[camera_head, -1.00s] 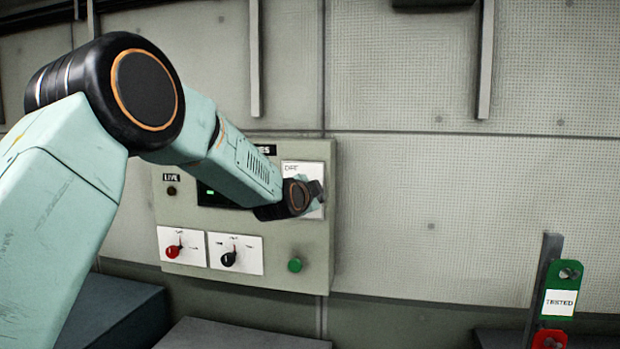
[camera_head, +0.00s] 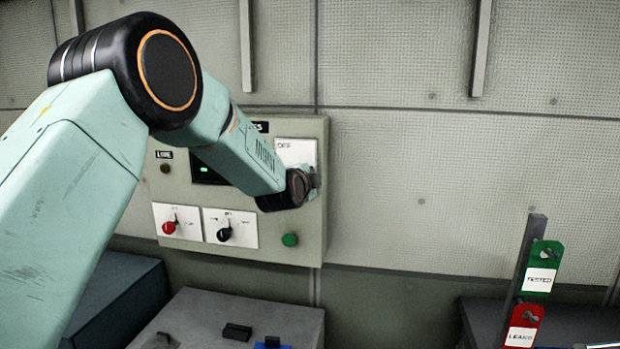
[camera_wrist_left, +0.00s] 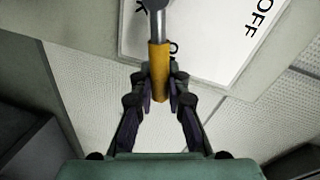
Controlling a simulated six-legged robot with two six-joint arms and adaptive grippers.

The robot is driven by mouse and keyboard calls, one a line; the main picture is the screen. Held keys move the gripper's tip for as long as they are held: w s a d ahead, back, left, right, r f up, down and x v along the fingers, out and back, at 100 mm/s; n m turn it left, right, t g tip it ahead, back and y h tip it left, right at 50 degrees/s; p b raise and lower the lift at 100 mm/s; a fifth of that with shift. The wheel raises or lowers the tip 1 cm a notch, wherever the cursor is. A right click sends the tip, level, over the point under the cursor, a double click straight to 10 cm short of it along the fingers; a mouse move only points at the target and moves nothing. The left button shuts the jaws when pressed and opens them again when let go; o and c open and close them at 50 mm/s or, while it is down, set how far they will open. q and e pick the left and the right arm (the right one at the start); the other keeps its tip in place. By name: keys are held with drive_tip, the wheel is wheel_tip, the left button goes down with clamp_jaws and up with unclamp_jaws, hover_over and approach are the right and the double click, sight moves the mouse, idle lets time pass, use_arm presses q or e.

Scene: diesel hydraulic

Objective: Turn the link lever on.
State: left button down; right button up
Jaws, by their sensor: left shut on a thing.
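The link lever (camera_wrist_left: 158,57) shows in the left wrist view as a metal shaft with a yellow grip, on a white plate (camera_wrist_left: 215,35) marked OFF. My left gripper (camera_wrist_left: 159,92) is shut on the yellow grip, with a finger on each side of it. In the head view the white plate (camera_head: 295,150) is at the panel's upper right, and my left wrist covers the lever and most of the fingers there. My right gripper is not in view.
The grey wall panel (camera_head: 265,262) also carries a red knob (camera_head: 170,226), a black knob (camera_head: 225,232) and a green button (camera_head: 290,240). A grey box (camera_head: 230,315) stands below. Green TESTED (camera_head: 541,282) and red LEAKED (camera_head: 522,334) tags hang on a post at right.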

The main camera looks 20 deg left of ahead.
use_arm(q)
drive_tip(key=c, duration=1.8)
unclamp_jaws()
drive_tip(key=shift+f, duration=0.15)
drive_tip(key=o, duration=0.5)
drive_tip(key=shift+s+d+r, duration=0.15)
drive_tip(key=shift+r, duration=0.05)
drive_tip(key=v, duration=1.2)
